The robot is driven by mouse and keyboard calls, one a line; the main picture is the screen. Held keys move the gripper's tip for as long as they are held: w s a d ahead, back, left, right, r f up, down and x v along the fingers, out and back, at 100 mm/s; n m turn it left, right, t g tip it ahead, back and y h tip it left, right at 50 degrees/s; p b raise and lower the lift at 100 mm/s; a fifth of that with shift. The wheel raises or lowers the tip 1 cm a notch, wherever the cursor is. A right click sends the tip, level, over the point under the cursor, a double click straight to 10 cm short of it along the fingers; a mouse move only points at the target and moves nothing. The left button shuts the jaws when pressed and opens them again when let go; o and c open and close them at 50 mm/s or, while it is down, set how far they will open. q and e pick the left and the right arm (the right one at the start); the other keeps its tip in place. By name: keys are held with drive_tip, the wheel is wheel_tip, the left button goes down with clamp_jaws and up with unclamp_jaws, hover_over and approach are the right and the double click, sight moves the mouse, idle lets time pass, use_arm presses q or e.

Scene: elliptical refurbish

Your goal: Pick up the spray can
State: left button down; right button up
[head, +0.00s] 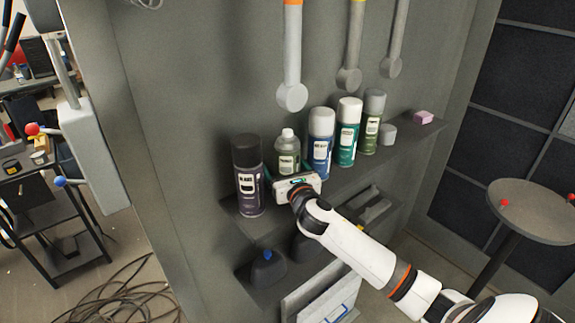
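Several spray cans stand upright on a grey wall shelf in the head view. They are a dark purple-black can (248,178) at the left end, a blue can with a white cap (320,146), a green can with a white cap (347,134) and an olive can with a grey cap (371,124). A grey-green bottle (286,147) stands between the dark can and the blue can. My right gripper (288,170) is in front of this bottle, its fingers spread to either side. The bottle's lower part is hidden, and I cannot tell whether the fingers touch it. My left gripper is not in view.
A grey block (388,135) and a pink block (424,117) sit on the shelf (408,139) at right. A lower shelf holds a dark bottle with a blue cap (266,268). Hanging tools (292,70) come down above the cans. A round table (535,208) stands at right.

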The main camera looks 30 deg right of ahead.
drive_tip(key=c, duration=1.2)
drive_tip(key=shift+s+r, duration=0.1)
